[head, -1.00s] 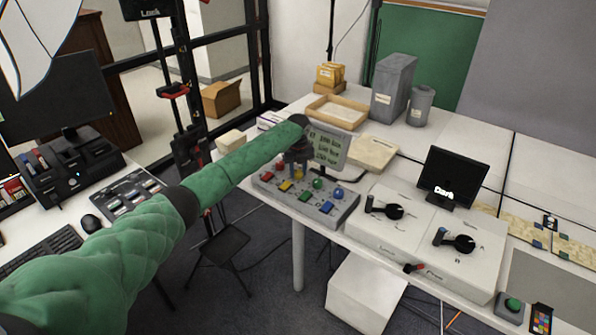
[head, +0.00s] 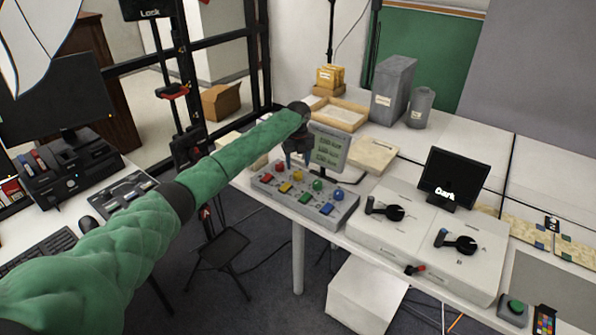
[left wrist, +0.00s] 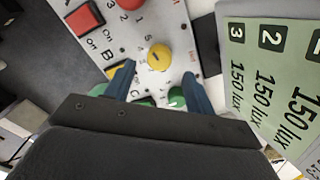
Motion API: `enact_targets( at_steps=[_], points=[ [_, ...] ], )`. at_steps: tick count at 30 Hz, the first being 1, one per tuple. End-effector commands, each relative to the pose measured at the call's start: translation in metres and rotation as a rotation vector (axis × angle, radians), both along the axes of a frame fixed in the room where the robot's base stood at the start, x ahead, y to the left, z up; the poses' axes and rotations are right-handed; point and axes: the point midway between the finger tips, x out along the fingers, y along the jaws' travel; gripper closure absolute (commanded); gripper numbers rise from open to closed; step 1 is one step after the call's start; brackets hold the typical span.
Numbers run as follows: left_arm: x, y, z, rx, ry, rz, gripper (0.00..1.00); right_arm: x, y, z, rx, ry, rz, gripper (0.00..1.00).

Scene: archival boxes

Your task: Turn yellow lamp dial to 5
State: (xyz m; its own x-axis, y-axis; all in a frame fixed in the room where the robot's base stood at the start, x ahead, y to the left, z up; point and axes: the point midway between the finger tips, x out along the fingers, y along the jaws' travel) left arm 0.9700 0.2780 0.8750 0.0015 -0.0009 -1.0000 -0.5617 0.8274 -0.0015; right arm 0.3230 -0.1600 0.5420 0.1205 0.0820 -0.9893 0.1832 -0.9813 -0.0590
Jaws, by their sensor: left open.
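The yellow lamp dial (head: 298,174) is a round knob on the grey control panel (head: 343,208), between a red dial (head: 279,167) and a green dial (head: 317,184). In the left wrist view the yellow dial (left wrist: 159,57) lies just beyond and between my fingertips, with printed numbers around it; its exact setting is too small to read. My left gripper (head: 295,160) is open and empty above the panel, apart from the dial. Its two blue fingers also show in the left wrist view (left wrist: 158,78). My right gripper is not in view.
A readout screen (head: 328,148) stands close behind the panel; its lines of "150 lux" show in the left wrist view (left wrist: 268,75). A blue dial (head: 337,194) and a row of coloured buttons share the panel. White boxes with black levers (head: 396,213) stand to the right.

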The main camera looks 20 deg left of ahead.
Motion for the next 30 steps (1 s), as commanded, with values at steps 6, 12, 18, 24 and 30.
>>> enact_targets(
  at_steps=[6, 12, 18, 24, 30],
  points=[
    [0.000, -0.001, 0.023, 0.000, -0.001, -0.001, 0.45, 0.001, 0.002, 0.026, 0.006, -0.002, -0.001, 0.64],
    [0.000, 0.000, 0.031, 0.000, 0.000, -0.001, 0.45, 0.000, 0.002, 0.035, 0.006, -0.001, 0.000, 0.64],
    [0.000, 0.000, 0.031, 0.000, 0.000, 0.000, 0.45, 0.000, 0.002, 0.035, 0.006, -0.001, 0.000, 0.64],
    [0.000, 0.000, 0.031, 0.000, 0.000, 0.060, 0.45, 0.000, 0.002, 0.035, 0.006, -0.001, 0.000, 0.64],
    [0.004, -0.001, 0.031, -0.006, -0.022, 0.355, 0.45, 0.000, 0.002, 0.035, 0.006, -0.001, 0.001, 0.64]
  ],
)
